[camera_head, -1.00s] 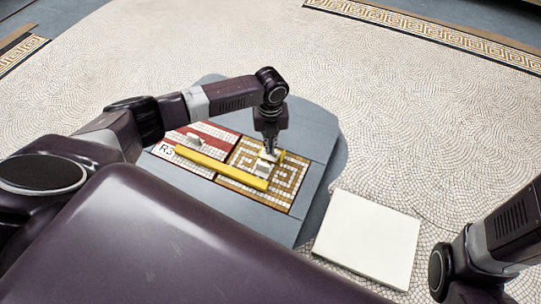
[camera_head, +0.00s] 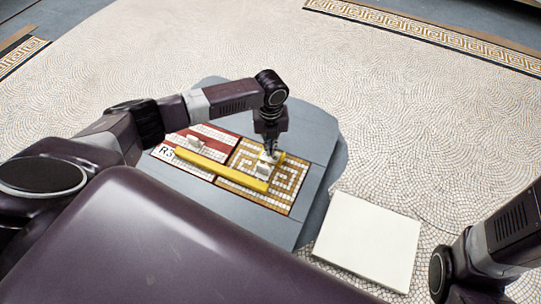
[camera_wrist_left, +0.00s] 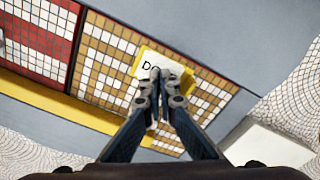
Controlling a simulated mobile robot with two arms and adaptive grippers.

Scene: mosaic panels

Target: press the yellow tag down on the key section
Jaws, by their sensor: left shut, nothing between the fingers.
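The key section (camera_head: 290,193) is the right-hand mosaic panel, with a gold and white key pattern; it also shows in the left wrist view (camera_wrist_left: 98,67). The yellow tag (camera_wrist_left: 139,69) lies on it, with a white face and dark letters, partly hidden by my fingers. In the head view only a yellow corner of the tag (camera_head: 281,156) shows. My left gripper (camera_wrist_left: 160,76) is shut and empty, fingertips over the tag's white face and seemingly touching it. In the head view the left gripper (camera_head: 269,152) points straight down there. The right gripper is out of view.
A yellow bar (camera_head: 222,169) lies across both panels, close in front of the gripper. A small white handle-like piece (camera_head: 262,170) stands beside the fingers. A red and white panel (camera_head: 207,134) marked R3 adjoins on the left. A white slab (camera_head: 367,240) lies at the right.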

